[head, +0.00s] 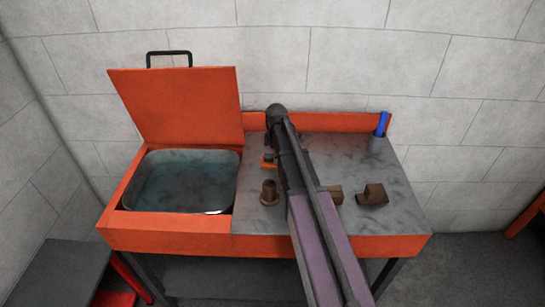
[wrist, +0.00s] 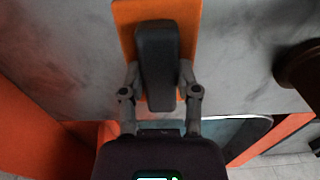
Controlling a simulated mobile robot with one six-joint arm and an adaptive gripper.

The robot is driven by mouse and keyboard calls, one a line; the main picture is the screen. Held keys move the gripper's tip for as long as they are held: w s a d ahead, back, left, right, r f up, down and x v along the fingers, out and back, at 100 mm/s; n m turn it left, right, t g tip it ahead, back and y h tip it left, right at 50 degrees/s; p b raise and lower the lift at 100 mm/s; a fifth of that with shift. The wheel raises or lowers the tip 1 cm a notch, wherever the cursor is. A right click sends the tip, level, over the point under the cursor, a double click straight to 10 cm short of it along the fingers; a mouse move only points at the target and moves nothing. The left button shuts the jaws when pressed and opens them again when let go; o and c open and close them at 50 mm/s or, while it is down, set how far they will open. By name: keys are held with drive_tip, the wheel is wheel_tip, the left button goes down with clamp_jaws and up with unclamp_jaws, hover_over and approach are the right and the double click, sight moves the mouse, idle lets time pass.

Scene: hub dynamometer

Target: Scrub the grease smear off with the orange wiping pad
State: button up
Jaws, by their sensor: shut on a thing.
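The orange wiping pad (wrist: 125,22) lies on the grey streaked worktop, with a dark raised handle (wrist: 156,65) on top. In the head view a small part of the pad (head: 267,164) shows to the left of my arm. My gripper (wrist: 158,78) is shut on the handle, one finger on each side. In the head view my gripper (head: 270,156) is partly hidden by my own arm. I cannot pick out the grease smear from the dark streaks on the worktop (head: 350,155); my arm covers part of the surface.
A brown flanged part (head: 269,194) stands in front of the pad. Two brown blocks (head: 335,195) (head: 372,195) sit right of my arm. A basin of liquid (head: 187,182) is at left, its orange lid (head: 180,105) raised. A blue object (head: 382,124) stands at the back right.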

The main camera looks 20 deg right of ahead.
drive_tip(key=shift+s+d, duration=0.25)
drive_tip(key=shift+d, duration=0.5)
drive_tip(key=shift+d, duration=0.1)
drive_tip(key=shift+s+d, duration=0.3)
drive_tip(key=shift+d, duration=0.5)
drive_tip(key=shift+s+d, duration=0.3)
drive_tip(key=shift+d, duration=0.45)
drive_tip(key=shift+w+a+f, duration=0.1)
drive_tip(key=shift+w+a, duration=0.15)
drive_tip(key=shift+a, duration=0.6)
drive_tip(key=shift+w+a, duration=0.25)
drive_tip(key=shift+a, duration=0.6)
drive_tip(key=shift+a, duration=0.1)
drive_tip(key=shift+w+a, duration=0.35)
drive_tip(key=shift+a, duration=0.45)
drive_tip(key=shift+w+a, duration=0.3)
drive_tip(key=shift+a, duration=0.5)
